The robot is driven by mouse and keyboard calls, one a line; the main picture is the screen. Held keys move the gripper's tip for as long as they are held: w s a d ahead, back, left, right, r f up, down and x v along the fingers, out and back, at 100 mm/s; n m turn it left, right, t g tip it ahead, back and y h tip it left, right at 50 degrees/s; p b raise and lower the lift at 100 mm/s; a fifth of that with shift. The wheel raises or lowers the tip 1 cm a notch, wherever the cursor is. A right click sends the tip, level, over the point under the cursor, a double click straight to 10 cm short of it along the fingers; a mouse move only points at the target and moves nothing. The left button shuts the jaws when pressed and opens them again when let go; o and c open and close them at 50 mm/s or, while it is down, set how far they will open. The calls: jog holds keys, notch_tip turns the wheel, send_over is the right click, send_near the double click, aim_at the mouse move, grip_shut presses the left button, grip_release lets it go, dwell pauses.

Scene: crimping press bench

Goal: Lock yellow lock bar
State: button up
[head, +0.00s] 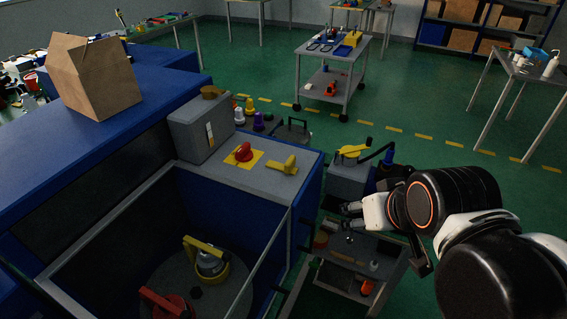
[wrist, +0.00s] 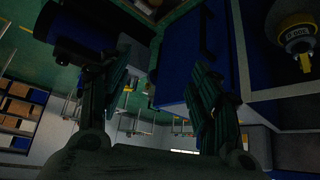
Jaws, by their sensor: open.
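A yellow bar-shaped handle (head: 285,166) sits on the grey top of the blue press cabinet, right of a red knob (head: 244,152) on a yellow plate. Another yellow lever (head: 352,150) lies on top of a small grey box to the right. A third yellow handle (head: 206,250) tops a round fixture inside the open-framed bay. I cannot tell for certain which is the lock bar. My gripper (head: 347,217) is open and empty, right of the cabinet and below the grey box, touching none of these handles. It also shows open in the wrist view (wrist: 160,78).
A drawer unit (head: 358,262) with small parts lies below my gripper. A grey upright housing (head: 201,130) stands on the cabinet's back left. A wheeled cart (head: 330,75) stands behind, with open green floor between.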

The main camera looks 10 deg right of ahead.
jog(key=shift+w+r, duration=0.1)
jog(key=shift+r, duration=0.1)
jog(key=c, duration=0.4)
jog(key=shift+w+a+r+m+g+p, duration=0.15)
jog(key=shift+w+r+m+p, duration=0.15)
jog(key=shift+r+m+p, duration=0.25)
jog(key=shift+w+r+m+g+p, duration=0.15)
jog(key=shift+w+r+m+p, duration=0.1)
jog(key=shift+r+m+p, duration=0.3)
grip_shut()
jog(key=w+a+r+m+g+p, duration=0.1)
jog(key=w+r+m+p, duration=0.1)
jog(key=w+m+p, duration=0.2)
jog(key=w+a+r+m+g+y+p, duration=0.1)
jog(key=w+r+m+g+p, duration=0.1)
jog(key=m+p, duration=0.5)
jog(key=w+a+r+m+g+y+p, duration=0.1)
jog(key=w+m+p, duration=0.4)
jog(key=m, duration=0.6)
jog(key=shift+w+r+g+p, duration=0.35)
jog(key=shift+r+g, duration=0.25)
jog(key=shift+r, duration=0.75)
jog(key=shift+a, duration=0.1)
